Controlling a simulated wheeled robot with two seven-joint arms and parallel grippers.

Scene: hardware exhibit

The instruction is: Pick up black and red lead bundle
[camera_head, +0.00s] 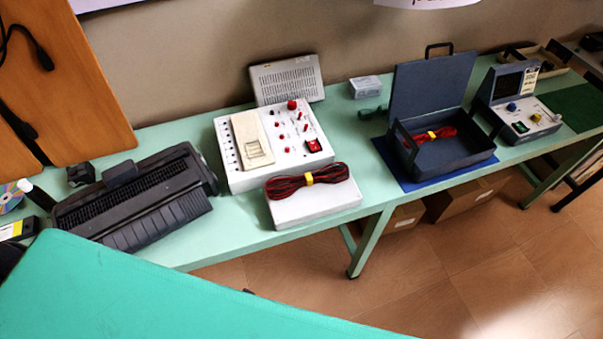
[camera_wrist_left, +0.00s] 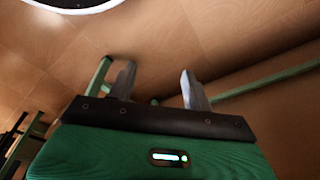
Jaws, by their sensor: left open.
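A black and red lead bundle (camera_head: 307,181) with a yellow tie lies on a white box (camera_head: 313,205) at the front edge of the table. A second black and red bundle (camera_head: 432,136), also with a yellow tie, lies inside an open dark case (camera_head: 450,158) further right. My left gripper (camera_wrist_left: 155,85) shows in the left wrist view, its two fingers apart and nothing between them. It faces the floor and table legs, away from both bundles. Neither gripper shows in the head view.
The long green table (camera_head: 215,235) also holds a black printer-like machine (camera_head: 135,200), a white control panel (camera_head: 270,145) behind the front bundle, and a grey instrument (camera_head: 518,105) at the right. A brown box (camera_head: 465,197) stands below. A large turquoise surface (camera_head: 150,290) fills the lower left foreground.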

